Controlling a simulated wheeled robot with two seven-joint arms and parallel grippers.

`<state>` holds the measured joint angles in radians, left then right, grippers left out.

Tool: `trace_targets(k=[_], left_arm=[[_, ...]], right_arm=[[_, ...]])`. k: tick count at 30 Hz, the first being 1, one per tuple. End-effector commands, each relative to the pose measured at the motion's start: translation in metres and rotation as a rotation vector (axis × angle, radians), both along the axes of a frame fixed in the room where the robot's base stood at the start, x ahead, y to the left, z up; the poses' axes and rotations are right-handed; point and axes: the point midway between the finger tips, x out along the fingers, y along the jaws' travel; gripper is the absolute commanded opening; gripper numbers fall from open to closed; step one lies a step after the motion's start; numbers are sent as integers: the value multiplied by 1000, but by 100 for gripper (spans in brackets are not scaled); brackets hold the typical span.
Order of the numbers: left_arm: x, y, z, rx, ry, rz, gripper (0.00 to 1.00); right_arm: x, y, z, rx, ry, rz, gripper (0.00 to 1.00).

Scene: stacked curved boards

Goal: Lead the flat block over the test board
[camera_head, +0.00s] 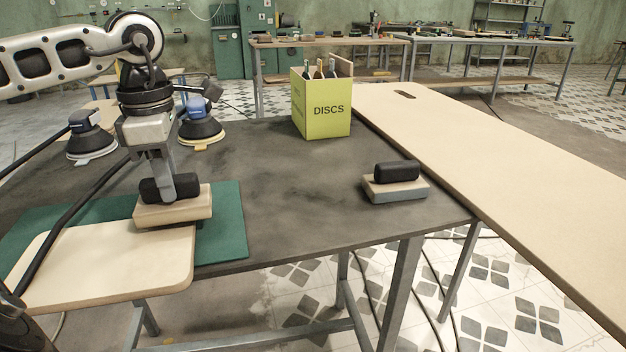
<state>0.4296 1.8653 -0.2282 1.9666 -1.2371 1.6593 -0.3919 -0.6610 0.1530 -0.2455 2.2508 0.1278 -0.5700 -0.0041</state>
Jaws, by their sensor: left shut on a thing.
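My left gripper (166,198) is shut on the black handle of a flat block (172,212), which has a pale wooden base. The block is at the right part of the green mat (228,225), directly behind a small pale board with rounded corners (110,268). This board, which looks like the test board, lies at the front left and reaches past the table's front edge. The block's front edge meets the board's far edge in the picture; I cannot tell whether they touch. The fingers hide part of the handle. My right gripper is not in view.
A second black-handled block (397,188) with a grey underside sits at the table's right. A yellow-green DISCS box (322,105) stands at the back. Two round sanders (201,132) (91,140) stand at the left, with dark hoses nearby. A long board (500,165) runs along the right.

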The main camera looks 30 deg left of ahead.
Motion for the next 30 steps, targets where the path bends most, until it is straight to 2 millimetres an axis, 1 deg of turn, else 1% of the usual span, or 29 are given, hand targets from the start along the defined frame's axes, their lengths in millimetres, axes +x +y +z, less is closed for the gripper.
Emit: trace_targets(k=[5, 19, 21, 30], left_arm=[[0, 0, 13, 1, -2, 1, 0], [0, 0, 60, 2, -1, 1, 0], [0, 0, 62, 2, -1, 1, 0], [0, 0, 62, 2, -1, 1, 0]], right_arm=[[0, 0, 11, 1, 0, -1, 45], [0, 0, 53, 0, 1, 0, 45], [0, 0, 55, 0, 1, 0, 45], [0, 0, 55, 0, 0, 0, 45]])
